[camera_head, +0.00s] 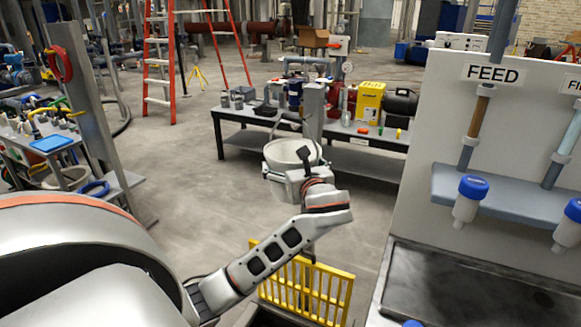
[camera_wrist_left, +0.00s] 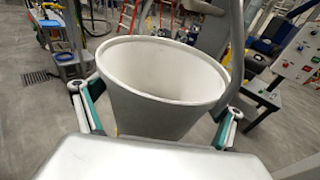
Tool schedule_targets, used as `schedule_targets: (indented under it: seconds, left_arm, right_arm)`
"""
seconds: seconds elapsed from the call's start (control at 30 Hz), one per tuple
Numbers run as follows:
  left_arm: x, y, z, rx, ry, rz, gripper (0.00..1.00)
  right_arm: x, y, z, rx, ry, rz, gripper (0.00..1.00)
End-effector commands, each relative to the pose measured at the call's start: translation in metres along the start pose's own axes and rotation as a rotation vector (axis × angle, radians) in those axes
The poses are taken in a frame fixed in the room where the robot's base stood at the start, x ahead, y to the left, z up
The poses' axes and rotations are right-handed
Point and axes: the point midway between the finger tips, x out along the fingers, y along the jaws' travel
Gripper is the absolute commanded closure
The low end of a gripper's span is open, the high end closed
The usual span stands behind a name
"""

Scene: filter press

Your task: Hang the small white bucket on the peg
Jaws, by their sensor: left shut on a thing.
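The small white bucket (camera_head: 292,153) is held off the floor in front of the dark workbench in the head view. Its open rim faces up, and it looks empty inside. In the wrist view the bucket (camera_wrist_left: 165,85) fills the middle, between the two fingers. My left gripper (camera_head: 291,170) is shut on the bucket, with one finger at each side of it. A grey upright post (camera_head: 312,108) stands behind the bucket in the head view. I cannot make out the peg clearly. My right gripper is not in view.
A workbench (camera_head: 366,138) with a yellow box (camera_head: 369,103) and several tools stands behind the bucket. A yellow grate (camera_head: 305,290) is below my arm. A white FEED panel (camera_head: 492,110) with blue-capped valves is at right. Grey floor is open left of the bucket.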

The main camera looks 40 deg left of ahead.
Motion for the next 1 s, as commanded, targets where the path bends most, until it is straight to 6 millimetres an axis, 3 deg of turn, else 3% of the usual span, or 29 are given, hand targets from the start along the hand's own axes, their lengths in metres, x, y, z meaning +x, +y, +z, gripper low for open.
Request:
schedule_targets:
  seconds: [1.0]
  left_arm:
    - [0.031,-0.026,-0.006,-0.001,-0.001,0.000,0.34]
  right_arm:
    - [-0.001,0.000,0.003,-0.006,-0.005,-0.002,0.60]
